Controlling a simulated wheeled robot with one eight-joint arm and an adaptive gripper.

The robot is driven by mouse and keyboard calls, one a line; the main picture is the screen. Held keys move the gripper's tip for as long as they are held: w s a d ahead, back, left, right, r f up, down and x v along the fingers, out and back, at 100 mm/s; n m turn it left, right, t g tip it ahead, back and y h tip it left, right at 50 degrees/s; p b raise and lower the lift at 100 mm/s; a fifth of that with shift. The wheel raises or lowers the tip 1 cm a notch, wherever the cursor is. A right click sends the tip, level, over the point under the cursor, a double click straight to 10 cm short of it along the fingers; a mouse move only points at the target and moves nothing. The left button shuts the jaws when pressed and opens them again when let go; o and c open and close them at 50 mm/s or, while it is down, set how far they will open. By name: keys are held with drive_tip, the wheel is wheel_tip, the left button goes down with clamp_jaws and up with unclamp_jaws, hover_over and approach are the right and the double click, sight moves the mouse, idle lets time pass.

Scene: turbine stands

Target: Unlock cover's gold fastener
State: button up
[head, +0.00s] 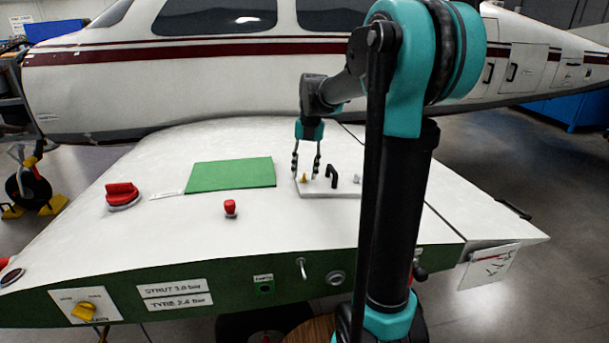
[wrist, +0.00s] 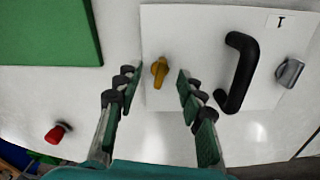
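The gold fastener (wrist: 160,72) is a small yellow-gold turn knob near the left edge of the white cover plate (wrist: 205,20). In the head view the gold fastener (head: 304,177) shows just below my gripper's fingertips. The cover has a black handle (wrist: 238,72) in its middle and a silver fastener (wrist: 289,72) on its right. My gripper (wrist: 156,76) is open, with one finger on each side of the gold fastener and visible gaps between. In the head view my gripper (head: 306,172) points down over the cover's left part. Nothing is held.
A green panel (head: 231,173) lies left of the cover on the white wing surface. A small red knob (head: 230,208) and a larger red knob (head: 122,196) stand on the surface. A white aircraft fuselage (head: 200,80) stands behind.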

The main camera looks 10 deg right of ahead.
drive_tip(key=shift+w+d+r, duration=0.1)
drive_tip(key=shift+d+r, duration=0.05)
drive_tip(key=shift+r, duration=0.85)
drive_tip(key=shift+w+d+r, duration=0.1)
drive_tip(key=shift+r, duration=0.9)
drive_tip(key=shift+c, duration=1.1)
drive_tip(key=m, duration=0.7)
drive_tip(key=shift+r, duration=0.3)
drive_tip(key=m, duration=0.5)
drive_tip(key=shift+r, duration=0.2)
drive_tip(key=m, duration=0.3)
drive_tip(key=shift+r+m, duration=0.15)
drive_tip(key=shift+m, duration=0.15)
drive_tip(key=shift+s+a+f+m, duration=0.1)
drive_tip(key=shift+f+m, duration=0.95)
drive_tip(key=shift+m, duration=2.35)
drive_tip(key=shift+s+a+f+m, duration=0.1)
drive_tip(key=shift+f+m, duration=0.95)
drive_tip(key=shift+m, duration=2.35)
drive_tip(key=shift+a+f+m, duration=0.1)
drive_tip(key=shift+f+m, duration=0.95)
drive_tip(key=shift+m, duration=2.35)
